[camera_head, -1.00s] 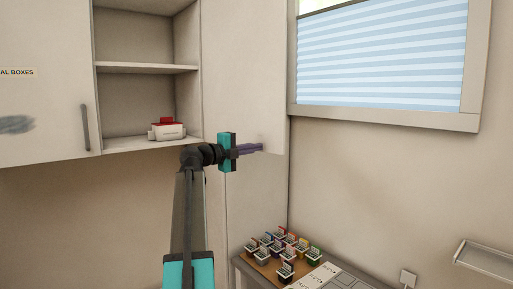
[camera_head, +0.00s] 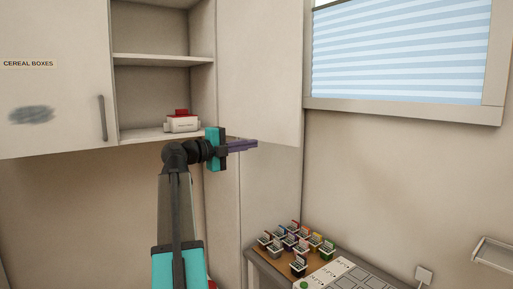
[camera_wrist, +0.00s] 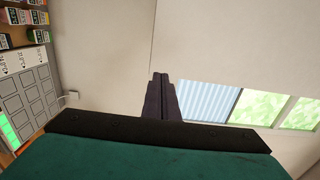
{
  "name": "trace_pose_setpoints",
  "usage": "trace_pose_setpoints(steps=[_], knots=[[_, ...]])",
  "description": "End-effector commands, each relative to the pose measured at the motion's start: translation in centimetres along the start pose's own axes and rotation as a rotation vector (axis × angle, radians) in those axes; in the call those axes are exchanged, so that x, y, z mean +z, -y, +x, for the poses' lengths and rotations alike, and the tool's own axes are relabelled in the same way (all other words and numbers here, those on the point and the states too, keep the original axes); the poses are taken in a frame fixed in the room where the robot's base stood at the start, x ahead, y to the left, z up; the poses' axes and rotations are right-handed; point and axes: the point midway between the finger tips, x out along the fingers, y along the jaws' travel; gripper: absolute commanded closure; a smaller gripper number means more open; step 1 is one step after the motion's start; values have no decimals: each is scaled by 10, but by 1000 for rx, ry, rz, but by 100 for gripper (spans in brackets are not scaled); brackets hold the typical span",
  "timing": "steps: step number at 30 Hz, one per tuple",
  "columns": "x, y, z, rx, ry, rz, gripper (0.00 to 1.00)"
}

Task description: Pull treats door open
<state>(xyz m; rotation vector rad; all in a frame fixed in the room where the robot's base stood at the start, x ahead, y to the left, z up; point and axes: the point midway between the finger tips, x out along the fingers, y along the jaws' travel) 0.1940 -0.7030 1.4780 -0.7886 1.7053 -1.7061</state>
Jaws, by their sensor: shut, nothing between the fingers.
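A plain pale cabinet door (camera_head: 260,70) stands swung out on the right of the open shelf compartment (camera_head: 165,62) in the head view. No label shows on it, so I cannot read whether it is the treats door. My gripper (camera_head: 256,144) is shut and empty, with its purple fingers pointing right at the door's lower edge. I cannot tell whether they touch it. In the wrist view the shut fingers (camera_wrist: 160,76) show against pale surfaces. No handle shows on this door.
A shut door with a grey handle (camera_head: 103,118) and a "CEREAL BOXES" label (camera_head: 28,63) is at left. A white and red item (camera_head: 181,123) sits on the bottom shelf. Below right, a counter holds several small containers (camera_head: 298,238). A striped window blind (camera_head: 400,50) is at right.

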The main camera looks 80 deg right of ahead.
Motion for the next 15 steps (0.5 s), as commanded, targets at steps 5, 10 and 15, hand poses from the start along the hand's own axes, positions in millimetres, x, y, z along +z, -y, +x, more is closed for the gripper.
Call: trace_pose_setpoints(steps=[5,10,15], knots=[[-3,-1,-14,0,0,0,100],[-4,0,-17,0,-1,0,100],[-4,1,-16,0,-1,0,100]])
